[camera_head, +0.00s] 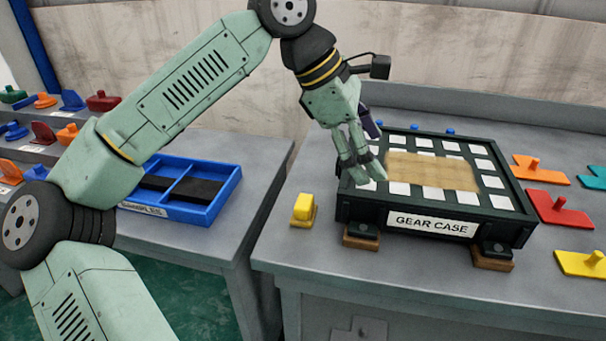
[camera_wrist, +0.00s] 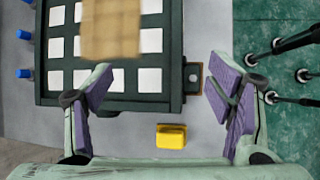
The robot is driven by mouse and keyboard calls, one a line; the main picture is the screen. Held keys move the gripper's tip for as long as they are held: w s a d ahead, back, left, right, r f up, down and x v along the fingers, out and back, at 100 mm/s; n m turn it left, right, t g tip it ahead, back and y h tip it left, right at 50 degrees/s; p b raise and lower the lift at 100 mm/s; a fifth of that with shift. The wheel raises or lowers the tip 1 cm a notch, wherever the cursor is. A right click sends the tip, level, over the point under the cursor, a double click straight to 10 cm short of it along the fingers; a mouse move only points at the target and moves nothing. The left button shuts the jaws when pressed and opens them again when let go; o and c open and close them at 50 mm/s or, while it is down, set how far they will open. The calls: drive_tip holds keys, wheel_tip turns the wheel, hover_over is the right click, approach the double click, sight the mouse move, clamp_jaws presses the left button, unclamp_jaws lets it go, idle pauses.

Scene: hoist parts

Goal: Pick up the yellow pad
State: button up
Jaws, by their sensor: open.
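A small yellow pad (camera_head: 303,210), a block with a raised top, sits on the grey bench left of the gear case. It also shows in the wrist view (camera_wrist: 171,136), low between my finger bases. My gripper (camera_head: 362,168) is open and empty, above the left edge of the gear case, up and to the right of the pad. In the wrist view my purple-lined fingers (camera_wrist: 160,82) are spread wide with nothing between their pads. A second, flat yellow piece with a knob (camera_head: 582,264) lies at the bench's right end.
The dark gear case (camera_head: 345,213) has white squares and a tan board (camera_head: 432,172) on top, and stands on small brown blocks. Red (camera_head: 560,208) and orange (camera_head: 540,168) knobbed pieces lie right of it. A blue tray (camera_head: 215,205) sits on the left bench, beyond a gap.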

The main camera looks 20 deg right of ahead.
sight(307, 201)
drive_tip(key=w+a+f+y, duration=0.1)
drive_tip(key=w+a+y, duration=0.1)
drive_tip(key=w+a+f+t+y, duration=0.1)
drive_tip(key=w+a+f+y, duration=0.1)
drive_tip(key=a, duration=0.1)
drive_tip(key=w+a+f+t+y, duration=0.1)
drive_tip(key=w+a+y, duration=0.1)
drive_tip(key=shift+w+a+f+n, duration=0.1)
drive_tip(key=shift+a+f+n, duration=0.1)
drive_tip(key=shift+n, duration=0.1)
wheel_tip(307, 201, down, 4)
drive_tip(key=shift+r+p, duration=0.1)
drive_tip(key=shift+p, duration=0.3)
drive_tip(key=shift+a+f+p, duration=0.15)
drive_tip(key=shift+f+p, duration=0.55)
drive_tip(key=shift+f, duration=2.55)
drive_tip(key=c, duration=1.2)
